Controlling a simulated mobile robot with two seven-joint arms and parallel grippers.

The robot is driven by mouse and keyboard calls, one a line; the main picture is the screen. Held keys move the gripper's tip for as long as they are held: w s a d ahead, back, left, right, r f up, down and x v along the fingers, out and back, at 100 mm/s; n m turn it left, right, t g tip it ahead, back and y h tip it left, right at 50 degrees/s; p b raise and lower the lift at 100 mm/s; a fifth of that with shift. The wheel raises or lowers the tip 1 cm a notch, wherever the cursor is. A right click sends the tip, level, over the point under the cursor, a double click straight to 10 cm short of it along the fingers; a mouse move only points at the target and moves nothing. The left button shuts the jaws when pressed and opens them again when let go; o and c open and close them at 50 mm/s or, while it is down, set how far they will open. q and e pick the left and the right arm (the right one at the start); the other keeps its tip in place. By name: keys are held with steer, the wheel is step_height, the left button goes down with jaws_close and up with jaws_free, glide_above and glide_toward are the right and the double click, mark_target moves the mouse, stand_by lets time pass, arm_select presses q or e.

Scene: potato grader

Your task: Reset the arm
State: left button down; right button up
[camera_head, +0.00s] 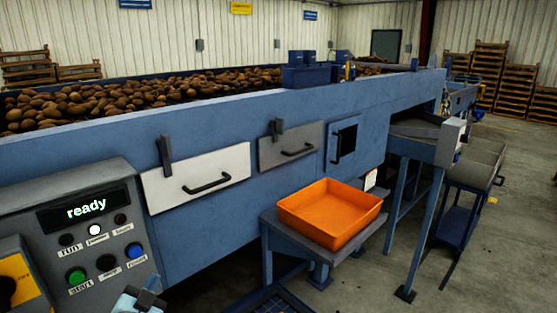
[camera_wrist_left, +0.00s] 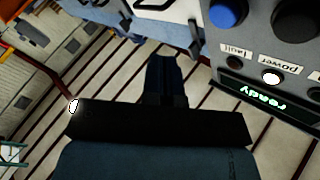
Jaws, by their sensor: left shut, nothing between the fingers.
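My left gripper (camera_head: 146,297) is at the bottom edge of the head view, just below and right of the control panel (camera_head: 92,222). It is shut and empty, apart from the panel as far as I can tell. In the left wrist view, its closed fingers (camera_wrist_left: 166,65) point up the picture, and the panel (camera_wrist_left: 240,58) appears at the upper right. The panel's display (camera_head: 86,209) reads "ready", and the power lamp (camera_head: 95,230) is lit white. Its blue button (camera_wrist_left: 226,12) shows close in the wrist view. My right gripper is not in view.
The long blue grader (camera_head: 222,117) carries potatoes (camera_head: 150,92) behind the panel. An orange tray (camera_head: 330,229) stands on a small table (camera_head: 290,229). Two hatches with handles (camera_head: 195,177) (camera_head: 291,146) are on the grader's side. Open concrete floor (camera_head: 500,250) lies at the right.

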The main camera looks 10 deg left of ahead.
arm_select(q)
steer(key=s+d+f+n+g+h, duration=0.1)
steer(key=s+d+f+g, duration=0.1)
steer(key=s+d+f, duration=0.3)
steer(key=s+d+f+n+g+h, duration=0.1)
steer(key=s+d+f+g, duration=0.2)
steer(key=s+f, duration=0.7)
steer(key=s+d+f+n+g+h, duration=0.1)
steer(key=s+d+f+g+h, duration=0.1)
steer(key=s+d+f, duration=0.4)
steer(key=s+f+g+p, duration=0.1)
steer(key=s, duration=0.2)
steer(key=shift+s+d+f, duration=0.25)
steer(key=shift+d, duration=0.05)
